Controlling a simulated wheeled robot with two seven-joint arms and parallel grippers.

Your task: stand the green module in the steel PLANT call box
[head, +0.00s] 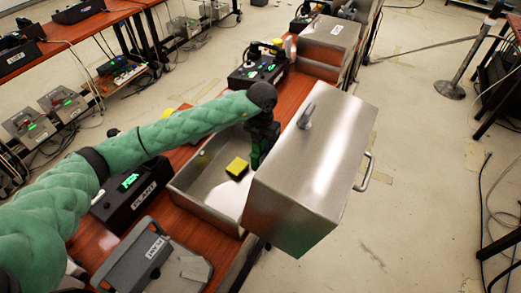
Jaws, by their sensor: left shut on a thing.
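The open steel call box (181,193) stands on the wooden bench, its large steel lid (315,160) swung out to the right. I cannot read a PLANT label on this box. A yellow block (237,167) lies on its floor. My left arm reaches across from the left, and my left gripper (258,158) points down at the box's far right part, beside the lid. It is shut on a dark green thing (256,149), which looks like the green module but is mostly hidden by the fingers. I cannot tell whether it touches the box floor. My right gripper is not in view.
A black unit with a green display (130,195) and a grey labelled device (150,255) stand to the left and front. Behind are a black unit with green lights (258,70) and a closed steel box (330,40). The lid overhangs the bench's right edge.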

